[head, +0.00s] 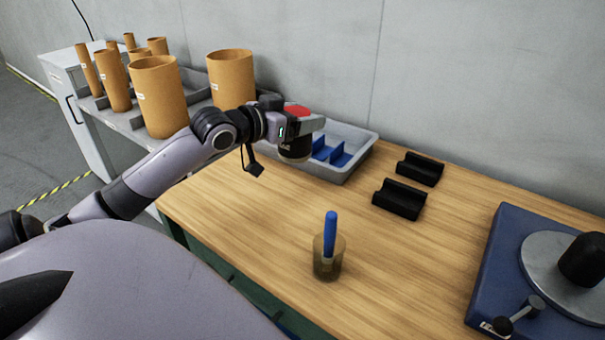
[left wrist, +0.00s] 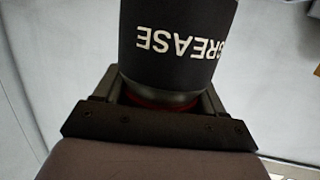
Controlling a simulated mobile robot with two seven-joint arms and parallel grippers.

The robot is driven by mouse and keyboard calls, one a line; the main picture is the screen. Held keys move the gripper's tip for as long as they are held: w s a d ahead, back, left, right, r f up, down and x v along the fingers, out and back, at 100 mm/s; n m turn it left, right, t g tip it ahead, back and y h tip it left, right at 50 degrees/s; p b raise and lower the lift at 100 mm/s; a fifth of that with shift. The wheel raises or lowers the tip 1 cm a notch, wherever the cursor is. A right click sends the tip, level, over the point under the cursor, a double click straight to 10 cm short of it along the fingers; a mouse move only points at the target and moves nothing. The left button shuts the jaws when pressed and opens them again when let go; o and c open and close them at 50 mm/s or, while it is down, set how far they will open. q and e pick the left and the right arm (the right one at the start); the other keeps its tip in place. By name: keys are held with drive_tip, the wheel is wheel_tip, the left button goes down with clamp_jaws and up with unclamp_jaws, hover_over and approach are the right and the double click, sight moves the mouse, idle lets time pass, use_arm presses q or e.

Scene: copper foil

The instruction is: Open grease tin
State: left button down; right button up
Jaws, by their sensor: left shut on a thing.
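The grease tin (head: 296,149) is a dark, round tin, upright at the left end of a grey tray in the head view. A red top shows between the fingers. My left gripper (head: 300,122) is shut on the tin's upper end from above. In the left wrist view the tin (left wrist: 178,40) shows its black label with GREASE upside down, and a red rim sits deep between the jaws (left wrist: 165,97). I cannot tell whether the tin's bottom touches the tray. My right gripper is not in view.
The grey tray (head: 368,152) holds blue dividers (head: 338,155). A glass jar (head: 328,268) with a blue-handled tool stands on the wooden table (head: 270,225). Two black cradles (head: 400,199) lie to the right. A blue base (head: 482,290) with a turntable is at far right. Cardboard tubes (head: 158,95) stand behind my arm.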

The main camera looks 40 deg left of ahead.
use_arm(q)
wheel_tip(320, 180, down, 13)
drive_tip(key=shift+f+b, duration=0.1)
drive_tip(key=shift+b, duration=0.25)
drive_tip(key=shift+f, duration=0.1)
drive_tip(key=shift+c, duration=0.4)
unclamp_jaws()
drive_tip(key=shift+f, duration=0.1)
drive_tip(key=shift+r, duration=0.2)
drive_tip(key=shift+s, duration=0.65)
drive_tip(key=v, duration=1)
drive_tip(key=shift+s+r+p, duration=0.2)
drive_tip(key=shift+s+p, duration=0.1)
drive_tip(key=shift+p, duration=0.05)
